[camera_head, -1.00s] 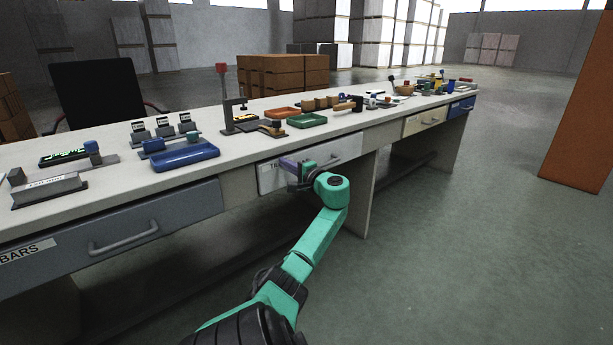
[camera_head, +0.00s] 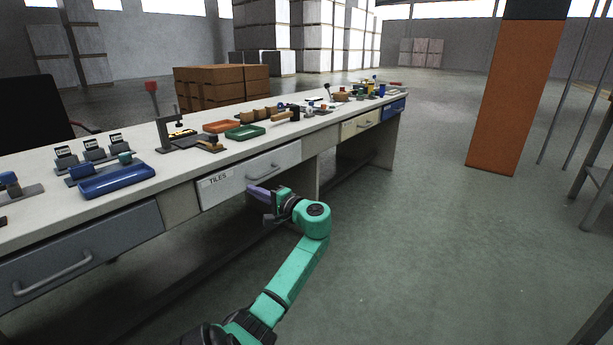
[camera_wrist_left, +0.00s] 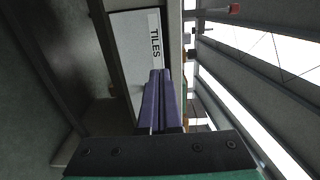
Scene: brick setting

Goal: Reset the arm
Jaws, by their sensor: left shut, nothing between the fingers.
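My left gripper (camera_head: 257,191) is in front of the long workbench, just below the white drawer labelled TILES (camera_head: 232,181) in the head view. Its purple fingers are together with nothing between them. In the left wrist view the shut fingers (camera_wrist_left: 163,78) point toward the TILES drawer (camera_wrist_left: 127,45), which looks closed. I cannot tell the exact gap between fingertips and bench front. My green left arm comes in from the bottom of the head view and is bent at the wrist. My right gripper is not in view.
The workbench (camera_head: 190,165) carries a blue tray (camera_head: 117,182), a green tray (camera_head: 245,132), an orange tray (camera_head: 218,126) and a hammer (camera_head: 285,117). A grey drawer (camera_head: 80,255) is to the left. An orange pillar (camera_head: 500,100) stands at right. The floor (camera_head: 420,240) right of the arm is clear.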

